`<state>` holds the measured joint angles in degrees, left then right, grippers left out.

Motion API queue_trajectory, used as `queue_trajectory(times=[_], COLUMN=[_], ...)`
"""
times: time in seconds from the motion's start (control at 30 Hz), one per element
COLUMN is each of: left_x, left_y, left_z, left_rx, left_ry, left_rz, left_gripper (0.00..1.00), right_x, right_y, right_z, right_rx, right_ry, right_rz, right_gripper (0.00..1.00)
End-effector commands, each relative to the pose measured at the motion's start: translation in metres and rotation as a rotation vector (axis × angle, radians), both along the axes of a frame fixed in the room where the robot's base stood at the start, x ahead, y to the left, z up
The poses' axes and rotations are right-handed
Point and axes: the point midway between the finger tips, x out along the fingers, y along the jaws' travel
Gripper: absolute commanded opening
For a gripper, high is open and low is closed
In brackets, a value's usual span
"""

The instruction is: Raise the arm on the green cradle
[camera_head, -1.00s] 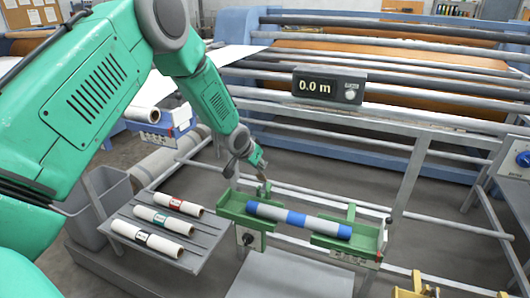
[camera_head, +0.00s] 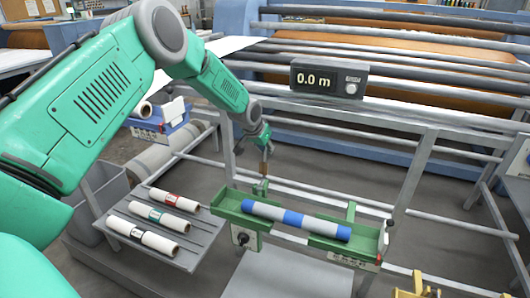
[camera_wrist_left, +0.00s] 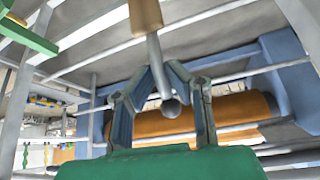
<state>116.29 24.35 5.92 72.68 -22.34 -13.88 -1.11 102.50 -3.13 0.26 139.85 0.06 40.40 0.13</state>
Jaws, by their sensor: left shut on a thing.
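The green cradle (camera_head: 312,242) stands in the middle of the head view, with a grey roll with blue bands (camera_head: 296,218) lying across it. Short upright pieces rise from its left end (camera_head: 261,189) and right side (camera_head: 350,212); I cannot tell which is the arm. My left gripper (camera_head: 265,147) is above the left end, shut on a thin metal rod. The rod's brown end (camera_head: 264,166) points down towards the cradle. In the left wrist view the rod (camera_wrist_left: 156,62) passes between the fingers (camera_wrist_left: 165,80). My right gripper is out of sight.
A grey rack (camera_head: 185,246) with several white rolls stands left of the cradle. A grey frame rail (camera_head: 300,185) runs behind it. The counter (camera_head: 328,80) reads 0.0 m on the machine. Yellow parts (camera_head: 415,286) show at the bottom right.

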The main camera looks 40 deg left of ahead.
Motion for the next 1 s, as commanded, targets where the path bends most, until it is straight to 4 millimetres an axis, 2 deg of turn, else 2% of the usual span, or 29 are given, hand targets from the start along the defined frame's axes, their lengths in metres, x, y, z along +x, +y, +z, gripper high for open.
queue_trajectory(times=[0.57,0.6,0.63,1.0], left_x=[0.0073,0.0074,0.0072,0.0031], left_y=[0.0035,0.0035,0.0034,0.0018], left_z=[0.0059,0.006,0.0058,0.0051], left_rx=[0.005,0.005,0.004,0.003], left_ry=[-0.02,-0.021,-0.02,-0.01], left_rz=[0.003,0.003,0.002,0.001], left_gripper=[0.0,0.22,0.32,0.32], right_x=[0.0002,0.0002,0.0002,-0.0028], right_y=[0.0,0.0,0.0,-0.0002], right_z=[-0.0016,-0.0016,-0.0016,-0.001], right_rx=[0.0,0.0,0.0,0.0], right_ry=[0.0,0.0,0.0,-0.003], right_rz=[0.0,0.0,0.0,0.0], right_gripper=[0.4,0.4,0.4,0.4])
